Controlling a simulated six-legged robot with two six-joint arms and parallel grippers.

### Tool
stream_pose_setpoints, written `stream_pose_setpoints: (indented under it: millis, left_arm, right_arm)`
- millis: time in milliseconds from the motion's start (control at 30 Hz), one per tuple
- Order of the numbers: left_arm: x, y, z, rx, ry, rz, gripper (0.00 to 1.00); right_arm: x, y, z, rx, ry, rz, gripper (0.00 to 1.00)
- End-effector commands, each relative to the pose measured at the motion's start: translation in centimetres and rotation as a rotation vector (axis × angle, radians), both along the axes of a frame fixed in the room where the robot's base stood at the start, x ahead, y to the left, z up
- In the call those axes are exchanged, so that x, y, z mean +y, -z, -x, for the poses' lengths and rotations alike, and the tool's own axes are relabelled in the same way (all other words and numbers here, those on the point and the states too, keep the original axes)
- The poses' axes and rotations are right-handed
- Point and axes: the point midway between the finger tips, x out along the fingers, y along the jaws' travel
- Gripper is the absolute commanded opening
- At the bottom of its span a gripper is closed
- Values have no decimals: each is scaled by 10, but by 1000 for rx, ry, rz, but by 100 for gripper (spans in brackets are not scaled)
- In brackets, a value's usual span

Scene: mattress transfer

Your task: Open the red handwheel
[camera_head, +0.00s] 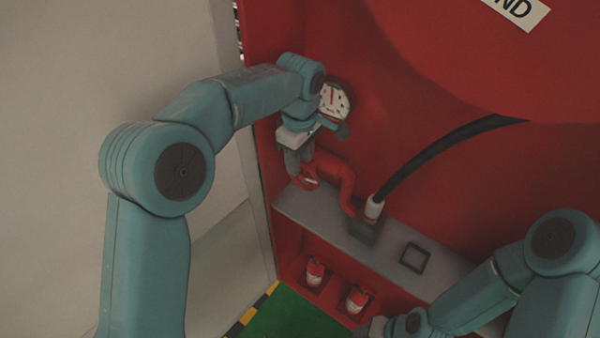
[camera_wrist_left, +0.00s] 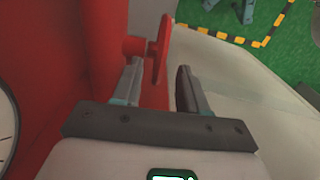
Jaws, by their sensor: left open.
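The red handwheel (camera_head: 311,183) sits on the red pipe (camera_head: 338,172) at the wall of the red cabinet. My left gripper (camera_head: 299,170) reaches down to it from above and hides part of it. In the left wrist view the handwheel (camera_wrist_left: 163,46) shows nearly edge-on, with its red stem to the left. The fingers of my left gripper (camera_wrist_left: 159,82) are open, and the wheel's rim lies between them in the picture. I cannot tell whether they touch it. My right gripper (camera_head: 374,328) is partly visible at the bottom edge, its fingers not clearly shown.
A round gauge (camera_head: 334,101) is on the wall just above the handwheel. A black hose (camera_head: 440,148) rises from a fitting on the grey shelf (camera_head: 310,207). A pale wall (camera_head: 60,120) is at the left.

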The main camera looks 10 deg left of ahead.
Motion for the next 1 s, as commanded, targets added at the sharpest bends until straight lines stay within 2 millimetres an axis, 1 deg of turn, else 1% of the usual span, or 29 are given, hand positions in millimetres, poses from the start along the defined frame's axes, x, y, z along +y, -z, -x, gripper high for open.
stream_pose_setpoints:
  millis: [33, 100, 200, 300, 433, 667, 767, 800, 1000]
  left_arm:
    - [0, 11, 1, 5, 1, -1, 43]
    - [0, 24, 1, 4, 1, -1, 43]
    - [0, 39, 0, 3, 0, -2, 43]
    - [0, 50, 0, 1, 0, -2, 43]
    - [0, 56, 0, 0, 1, -1, 43]
    - [0, 56, 0, 0, 1, -1, 43]
    - [-1, 56, 0, 0, 1, -1, 13]
    - [-1, 56, 0, 0, 1, -1, 0]
    - [-1, 56, 0, -2, 1, -4, 0]
  right_arm:
    - [0, -2, 0, 0, 0, 0, 43]
    - [0, -3, 0, 0, 0, 0, 43]
    - [0, -5, 0, 0, 0, 0, 43]
    - [0, -6, 0, -1, 0, 0, 43]
    - [0, -7, 0, 0, 0, 0, 43]
    - [0, -7, 0, 0, 0, 0, 43]
    - [0, -7, 0, -1, 0, 0, 43]
    - [0, -7, 0, 0, 0, 0, 43]
    - [0, -6, 0, 0, 0, 0, 43]
